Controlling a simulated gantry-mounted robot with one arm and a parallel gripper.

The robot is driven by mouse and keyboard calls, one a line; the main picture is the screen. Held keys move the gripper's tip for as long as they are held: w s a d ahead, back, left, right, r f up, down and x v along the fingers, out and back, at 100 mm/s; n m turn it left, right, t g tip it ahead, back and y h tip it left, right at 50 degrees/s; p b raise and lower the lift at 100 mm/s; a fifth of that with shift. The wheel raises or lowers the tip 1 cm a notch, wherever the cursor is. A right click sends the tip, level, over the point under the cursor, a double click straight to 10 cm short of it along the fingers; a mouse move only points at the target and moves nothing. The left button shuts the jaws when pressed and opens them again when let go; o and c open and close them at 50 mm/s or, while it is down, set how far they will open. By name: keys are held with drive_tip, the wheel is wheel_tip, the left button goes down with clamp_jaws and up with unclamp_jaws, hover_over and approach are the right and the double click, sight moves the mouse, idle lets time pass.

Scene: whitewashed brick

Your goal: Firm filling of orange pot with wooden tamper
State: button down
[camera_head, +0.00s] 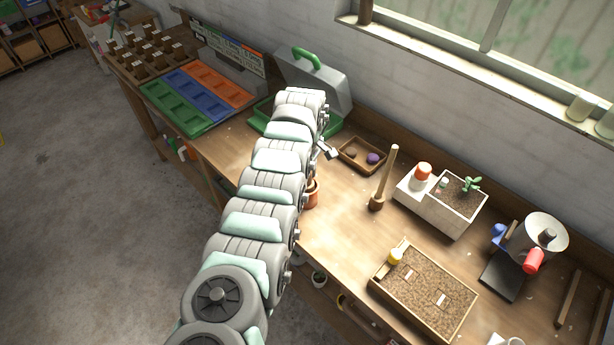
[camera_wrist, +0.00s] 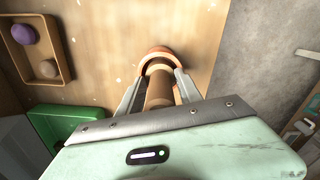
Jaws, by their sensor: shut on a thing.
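My gripper (camera_wrist: 161,80) is shut on a brown wooden cylinder, the wooden tamper (camera_wrist: 159,92), in the wrist view. The tamper's far end lines up with the mouth of the orange pot (camera_wrist: 157,51), and a paler wooden edge shows inside the rim. I cannot tell how deep it sits or whether it touches the filling, which is hidden. In the head view the orange pot (camera_head: 313,194) stands on the bench, partly behind my arm. My arm hides the gripper and the held tamper there.
Another upright wooden tool (camera_head: 386,178) stands right of the pot. A small tray (camera_head: 345,157) with a purple and a brown item lies behind. A white planter (camera_head: 440,212), soil tray (camera_head: 372,284) and green-handled case (camera_head: 335,85) also stand on the bench. Bare wood lies right of the pot.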

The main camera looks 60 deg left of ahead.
drive_tip(key=shift+r, duration=0.1)
drive_tip(key=shift+r+p, duration=1.95)
drive_tip(key=shift+r, duration=0.7)
drive_tip(key=shift+r+p, duration=0.75)
drive_tip(key=shift+r, duration=2)
